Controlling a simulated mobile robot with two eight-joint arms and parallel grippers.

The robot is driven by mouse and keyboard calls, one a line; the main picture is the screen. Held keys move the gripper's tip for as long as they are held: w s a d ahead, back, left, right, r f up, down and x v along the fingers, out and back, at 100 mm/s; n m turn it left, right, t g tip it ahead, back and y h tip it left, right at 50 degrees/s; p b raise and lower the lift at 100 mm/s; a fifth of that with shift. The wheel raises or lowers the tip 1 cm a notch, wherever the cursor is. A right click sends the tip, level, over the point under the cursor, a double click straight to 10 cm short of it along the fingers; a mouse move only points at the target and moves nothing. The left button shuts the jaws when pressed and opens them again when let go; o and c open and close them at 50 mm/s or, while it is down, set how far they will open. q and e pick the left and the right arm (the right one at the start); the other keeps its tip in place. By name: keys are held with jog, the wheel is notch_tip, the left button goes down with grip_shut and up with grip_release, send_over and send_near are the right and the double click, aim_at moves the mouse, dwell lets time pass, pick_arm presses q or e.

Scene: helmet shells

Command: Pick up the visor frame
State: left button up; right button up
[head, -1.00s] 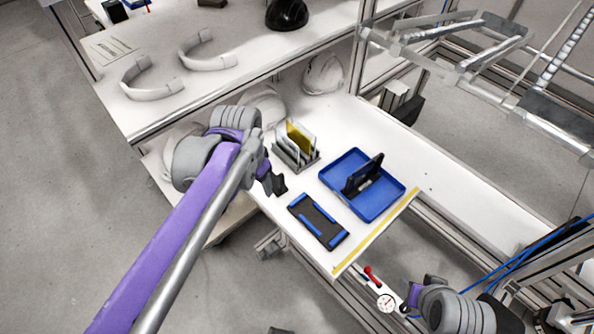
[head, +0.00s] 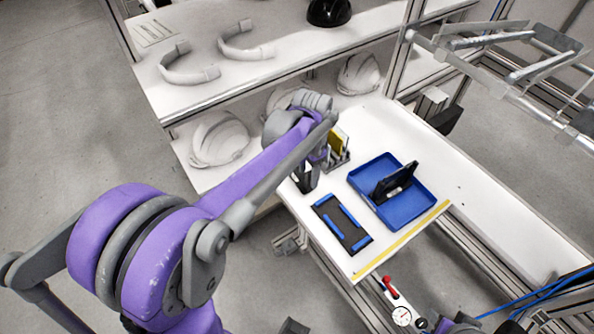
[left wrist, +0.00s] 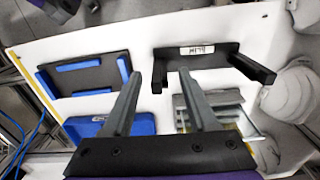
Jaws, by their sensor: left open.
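The visor frame (left wrist: 205,55) is a black bracket with a white label and an arm at each end. In the left wrist view it lies on the white tabletop. My left gripper (left wrist: 160,75) is open and empty; the frame's left arm shows between its fingertips. I cannot tell the height gap between them. In the head view my left gripper (head: 307,178) is over the left end of the table, where my arm and the dark parts make it hard to separate from the frame. My right gripper does not show clearly.
A black plate with blue strips (head: 341,222), a blue tray (head: 420,208) holding a dark upright piece (head: 396,182), and a rack with yellow and clear sheets (head: 337,150) stand close by. White helmets (head: 218,138) sit on the shelf behind. The table's right part is clear.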

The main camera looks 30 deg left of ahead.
pick_arm(q)
jog(key=shift+f, duration=1.5)
grip_shut()
